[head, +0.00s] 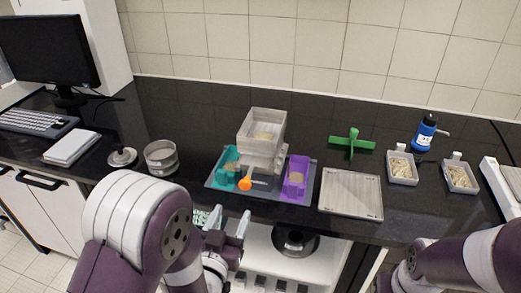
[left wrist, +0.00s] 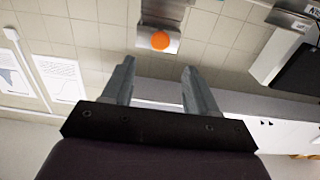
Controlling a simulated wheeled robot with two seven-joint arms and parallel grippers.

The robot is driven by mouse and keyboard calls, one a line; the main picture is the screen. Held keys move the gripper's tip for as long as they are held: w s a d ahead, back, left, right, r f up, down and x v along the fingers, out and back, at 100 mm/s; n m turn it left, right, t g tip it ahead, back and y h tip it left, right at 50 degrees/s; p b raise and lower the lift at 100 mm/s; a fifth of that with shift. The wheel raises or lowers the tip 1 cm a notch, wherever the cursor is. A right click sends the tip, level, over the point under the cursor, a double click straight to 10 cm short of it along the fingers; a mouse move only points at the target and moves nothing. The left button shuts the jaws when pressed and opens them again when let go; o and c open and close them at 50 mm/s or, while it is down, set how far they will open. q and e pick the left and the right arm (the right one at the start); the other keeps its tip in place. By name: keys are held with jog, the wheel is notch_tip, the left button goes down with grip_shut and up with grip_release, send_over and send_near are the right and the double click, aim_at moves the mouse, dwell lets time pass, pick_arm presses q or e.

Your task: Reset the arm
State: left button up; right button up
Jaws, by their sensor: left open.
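My left gripper (head: 229,238) is in front of the counter's front edge in the head view, below the sieve shaker. Its two fingers stand apart with nothing between them. The left wrist view shows the same open fingers (left wrist: 156,85), with the tiled wall and an orange round thing (left wrist: 160,41) beyond them. My right arm (head: 455,262) comes in at the lower right of the head view, and its gripper is not visible. The sieve shaker (head: 262,125), a pale box-shaped device, stands on a grey tray (head: 220,187) between a teal holder (head: 224,168) and a purple holder (head: 297,178).
A square pale tray (head: 351,194) lies right of the shaker. A round sieve (head: 161,157) and a lid (head: 122,157) stand left. A monitor (head: 48,48) stands far left.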

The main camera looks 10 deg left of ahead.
pick_arm(q)
jog(key=s+f+g, duration=0.6)
jog(key=f+g, duration=0.5)
jog(key=f, duration=0.1)
jog(key=s+a+r+g+p, duration=0.1)
jog(key=s+r+g, duration=0.2)
jog(key=r+g, duration=0.2)
jog(key=shift+s+a+r+g+y, duration=0.3)
jog(key=shift+s+a+r, duration=0.1)
jog(key=shift+r, duration=0.4)
